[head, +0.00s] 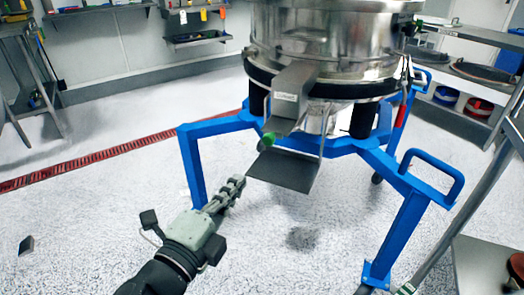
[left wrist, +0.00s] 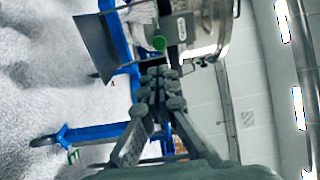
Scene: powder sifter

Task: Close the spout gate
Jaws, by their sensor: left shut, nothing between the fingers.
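The powder sifter's steel drum (head: 345,40) has a grey spout (head: 292,92) slanting down toward me. The spout gate, a dark flat plate (head: 283,171), hangs below the spout's mouth and stands away from it. A green knob (head: 268,139) sits by the mouth; it also shows in the left wrist view (left wrist: 159,43), with the gate plate (left wrist: 96,46) to its left. My left gripper (head: 239,181) is shut and empty, left of the plate in the head view, with a visible gap to the knob. Its closed fingertips show in the left wrist view (left wrist: 159,76). My right gripper is out of view.
The sifter stands on a blue frame (head: 225,126) with legs and a handle loop (head: 440,172) at right. A metal shelf rack (head: 480,75) is at right. The speckled floor is open at front left; a small dark block (head: 26,245) lies there.

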